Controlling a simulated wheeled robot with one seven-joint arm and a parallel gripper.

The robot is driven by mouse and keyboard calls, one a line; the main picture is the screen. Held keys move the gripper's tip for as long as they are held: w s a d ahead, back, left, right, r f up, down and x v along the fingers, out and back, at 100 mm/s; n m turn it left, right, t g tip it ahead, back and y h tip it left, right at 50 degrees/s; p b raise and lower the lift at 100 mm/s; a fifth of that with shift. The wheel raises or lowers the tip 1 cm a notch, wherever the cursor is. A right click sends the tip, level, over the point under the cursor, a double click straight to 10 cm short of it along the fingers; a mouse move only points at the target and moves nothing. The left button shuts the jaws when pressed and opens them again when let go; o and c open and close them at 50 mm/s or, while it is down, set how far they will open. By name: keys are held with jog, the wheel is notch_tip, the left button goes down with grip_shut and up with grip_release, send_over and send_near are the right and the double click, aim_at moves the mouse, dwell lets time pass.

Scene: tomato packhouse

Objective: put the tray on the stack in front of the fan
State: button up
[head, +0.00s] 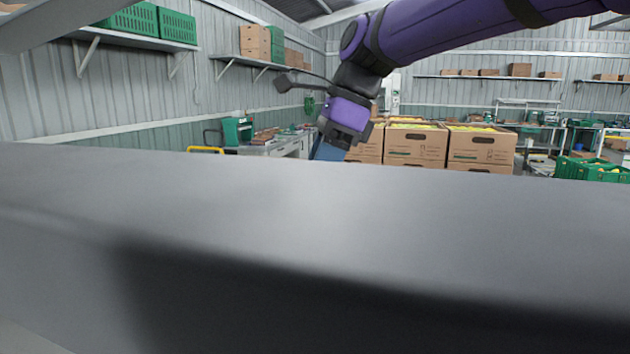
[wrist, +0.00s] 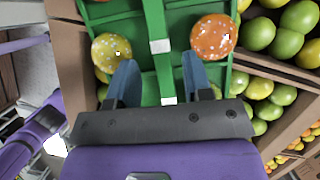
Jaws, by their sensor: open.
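My gripper (wrist: 158,76) is open in the wrist view, its two blue fingers apart over a green tray (wrist: 148,22). A green bar of the tray, with white patches, runs between the fingers; I cannot tell whether they touch it. A yellow spotted fruit (wrist: 111,50) and an orange spotted fruit (wrist: 214,36) lie in the tray. In the head view my gripper (head: 328,150) points down beside stacked cartons, its tips hidden by a grey surface in the foreground. The tray is hidden there. I cannot make out a fan for certain.
Brown cartons (head: 415,146) of yellow-green fruit stand in stacks at the centre. In the wrist view a carton (wrist: 290,116) with green fruit lies right of the tray. Green crates (head: 592,170) stand at the far right. A bench with a green crate (head: 237,131) is left.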

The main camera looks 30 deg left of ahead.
jog(key=v, duration=0.7)
jog(key=shift+r, duration=0.4)
jog(key=shift+d, duration=0.1)
jog(key=d+n+t, duration=0.4)
jog(key=d, duration=2.7)
jog(key=s+d+f+n+t+h, duration=0.2)
jog(key=s+d+f+n, duration=0.1)
jog(key=s+d+f, duration=0.4)
jog(key=s+d+f+n+t+h, duration=0.1)
jog(key=s+d+f+n, duration=0.3)
jog(key=s+d+f, duration=0.4)
jog(key=s+d, duration=0.1)
jog(key=d, duration=0.4)
jog(key=shift+d+f+t+h, duration=0.3)
jog(key=shift+t+h, duration=0.1)
